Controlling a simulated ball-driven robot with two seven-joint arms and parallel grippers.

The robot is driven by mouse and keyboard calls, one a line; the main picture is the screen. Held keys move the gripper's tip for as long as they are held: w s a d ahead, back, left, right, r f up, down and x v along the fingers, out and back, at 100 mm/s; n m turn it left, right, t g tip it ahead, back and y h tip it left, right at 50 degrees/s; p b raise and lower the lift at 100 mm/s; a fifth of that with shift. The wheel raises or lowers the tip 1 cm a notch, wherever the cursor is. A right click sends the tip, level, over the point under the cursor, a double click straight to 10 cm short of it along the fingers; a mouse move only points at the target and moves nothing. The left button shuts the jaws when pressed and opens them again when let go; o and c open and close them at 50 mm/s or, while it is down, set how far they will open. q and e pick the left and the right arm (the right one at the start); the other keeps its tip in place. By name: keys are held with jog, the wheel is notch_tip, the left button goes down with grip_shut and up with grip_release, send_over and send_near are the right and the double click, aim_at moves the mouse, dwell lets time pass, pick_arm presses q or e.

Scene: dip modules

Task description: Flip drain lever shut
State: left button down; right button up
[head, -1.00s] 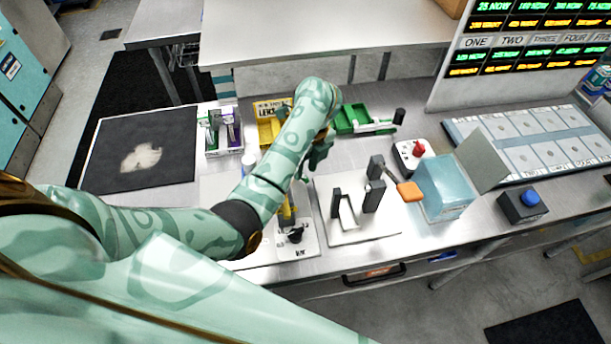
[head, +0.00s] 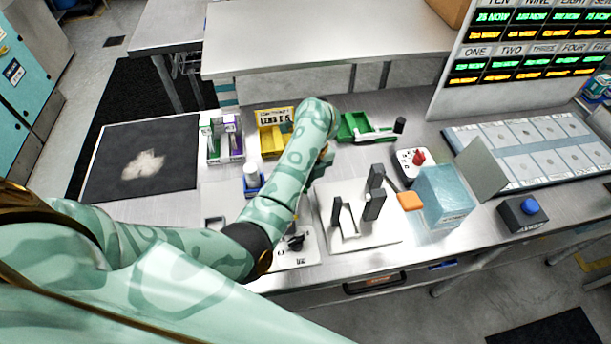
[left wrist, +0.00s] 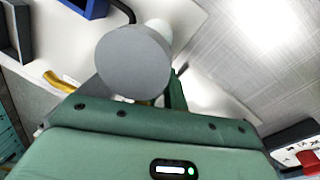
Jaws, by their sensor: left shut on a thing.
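My left gripper (head: 322,165) is over the bench, mostly hidden behind its own arm in the head view. In the left wrist view, my left gripper (left wrist: 135,98) is shut on a white piece with a round grey end (left wrist: 133,62). This end hides most of the fingers. A lever with an orange handle (head: 410,201) leans beside a translucent blue tank (head: 443,195). A small black lever (head: 296,242) on a white plate is partly hidden by my arm. I cannot tell which lever is the drain lever. My right gripper is not in view.
A white base (head: 335,232) with dark uprights stands right of my arm. A red-topped box (head: 411,163), a blue-button box (head: 522,211), a green tray (head: 350,128) and a yellow bin (head: 272,143) are around it. A dark mat (head: 105,175) lies at the left.

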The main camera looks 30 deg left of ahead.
pick_arm(q)
jog(key=c, duration=1.5)
grip_release()
jog(key=r+p, duration=0.2)
jog(key=r, duration=0.3)
jog(key=w+d+r+p, duration=0.1)
jog(key=r+p, duration=0.2)
jog(key=r, duration=0.2)
jog(key=w+r+p, duration=0.1)
jog(key=r+p, duration=0.1)
jog(key=r, duration=0.4)
jog(key=shift+w+d+r+p, duration=0.1)
jog(key=shift+d+p, duration=0.1)
jog(key=shift+p, duration=0.1)
